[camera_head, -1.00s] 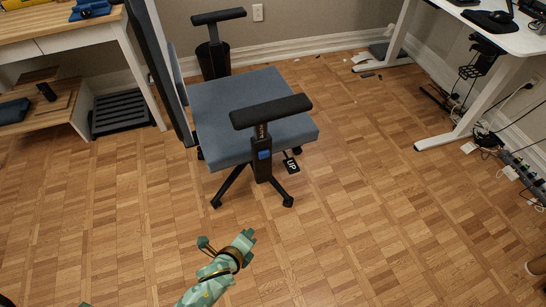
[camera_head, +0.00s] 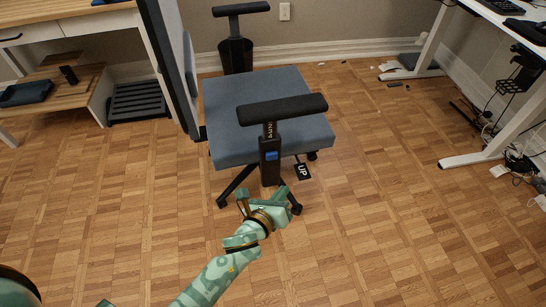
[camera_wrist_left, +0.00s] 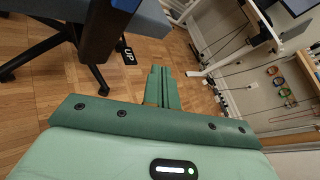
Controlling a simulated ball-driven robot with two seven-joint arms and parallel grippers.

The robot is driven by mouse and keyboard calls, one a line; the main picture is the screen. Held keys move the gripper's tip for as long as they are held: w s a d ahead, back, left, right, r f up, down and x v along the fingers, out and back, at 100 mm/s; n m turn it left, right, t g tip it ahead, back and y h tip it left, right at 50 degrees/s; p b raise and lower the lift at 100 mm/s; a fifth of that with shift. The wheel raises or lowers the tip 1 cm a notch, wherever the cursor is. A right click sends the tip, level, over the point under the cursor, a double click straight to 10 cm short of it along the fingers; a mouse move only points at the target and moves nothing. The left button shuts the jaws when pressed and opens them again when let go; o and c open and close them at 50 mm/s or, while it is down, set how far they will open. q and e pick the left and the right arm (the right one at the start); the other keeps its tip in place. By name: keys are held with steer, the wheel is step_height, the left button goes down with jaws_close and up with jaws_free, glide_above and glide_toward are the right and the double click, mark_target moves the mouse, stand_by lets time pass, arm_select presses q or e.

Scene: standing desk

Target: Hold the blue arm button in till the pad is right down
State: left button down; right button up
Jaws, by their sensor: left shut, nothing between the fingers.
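The blue arm button (camera_head: 271,155) sits on the black upright post (camera_head: 269,168) of the chair's near armrest. The black arm pad (camera_head: 283,109) tops that post and stands raised above the seat, with some of the post showing below it. My left gripper (camera_head: 284,195) is shut and empty, below and slightly right of the button in the head view, apart from it. In the left wrist view the shut fingers (camera_wrist_left: 163,88) point forward; the post (camera_wrist_left: 103,32) and part of the blue button (camera_wrist_left: 126,4) show at the top edge. My right gripper is not in view.
The blue-grey office chair seat (camera_head: 260,100) stands on a black star base. A black "UP" tag (camera_head: 303,172) hangs under the seat. A white standing desk (camera_head: 505,130) with cables is at right, a wooden-topped desk (camera_head: 75,22) at left. Parquet floor around is open.

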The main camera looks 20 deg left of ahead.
mark_target(277, 158)
arm_select(q)
steer(key=w+a, duration=0.5)
steer(key=w, duration=0.1)
steer(key=shift+w+a, duration=0.2)
steer(key=shift+w, duration=0.1)
steer(key=shift+w+a, duration=0.1)
stand_by(1.9)
steer(key=shift+w+a, duration=0.15)
steer(key=shift+w, duration=0.05)
steer(key=shift+w+a, duration=0.35)
steer(key=shift+w, duration=0.1)
stand_by(1.1)
stand_by(0.7)
steer(key=shift+s+d, duration=0.1)
steer(key=s+d, duration=0.4)
steer(key=s, duration=0.1)
steer(key=shift+s, duration=0.15)
stand_by(0.9)
